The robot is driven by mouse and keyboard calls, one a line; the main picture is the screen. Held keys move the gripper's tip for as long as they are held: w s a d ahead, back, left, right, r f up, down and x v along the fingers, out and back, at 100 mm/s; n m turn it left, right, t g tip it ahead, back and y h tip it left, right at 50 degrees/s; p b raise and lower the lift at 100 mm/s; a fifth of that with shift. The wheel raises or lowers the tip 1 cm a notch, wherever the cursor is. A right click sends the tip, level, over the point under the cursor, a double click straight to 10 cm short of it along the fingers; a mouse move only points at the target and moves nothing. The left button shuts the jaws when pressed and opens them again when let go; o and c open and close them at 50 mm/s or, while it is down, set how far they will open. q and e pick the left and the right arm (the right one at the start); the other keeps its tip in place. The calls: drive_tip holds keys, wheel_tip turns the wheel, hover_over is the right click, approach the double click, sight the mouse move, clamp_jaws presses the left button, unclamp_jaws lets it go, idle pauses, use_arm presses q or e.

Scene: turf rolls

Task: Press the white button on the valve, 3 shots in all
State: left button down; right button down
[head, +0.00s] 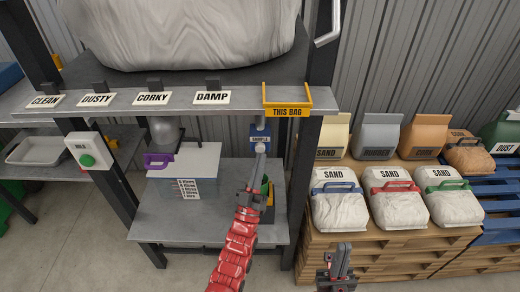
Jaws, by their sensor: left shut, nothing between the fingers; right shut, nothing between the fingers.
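The valve (260,131) hangs under the shelf with a blue plate that reads SAMPLE. A small white part, seemingly the white button (260,147), shows at the plate's lower edge. My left gripper (261,155) is shut and empty, pointing up with its tips right at the valve's lower part. I cannot tell whether the tips touch the button or how far it is pressed. My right gripper (342,248) is shut and empty, low in front of the pallet stack, well away from the valve.
A yellow THIS BAG holder (288,112) sits on the shelf edge, right of the CLEAN, DUSTY, CORKY and DAMP labels. A dark and yellow container stands behind my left gripper. A green-buttoned box (87,145) is on the left post. Sand bags (399,210) stand on pallets at right.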

idle(0.8)
use_arm(q)
drive_tip(key=shift+w+b, duration=0.4)
drive_tip(key=shift+w, duration=0.05)
drive_tip(key=shift+w+b, duration=0.45)
drive_tip(key=shift+w, duration=0.05)
idle(0.6)
drive_tip(key=shift+s, duration=0.15)
idle(0.6)
drive_tip(key=shift+s, duration=0.8)
drive_tip(key=s+p, duration=0.1)
drive_tip(key=s, duration=0.4)
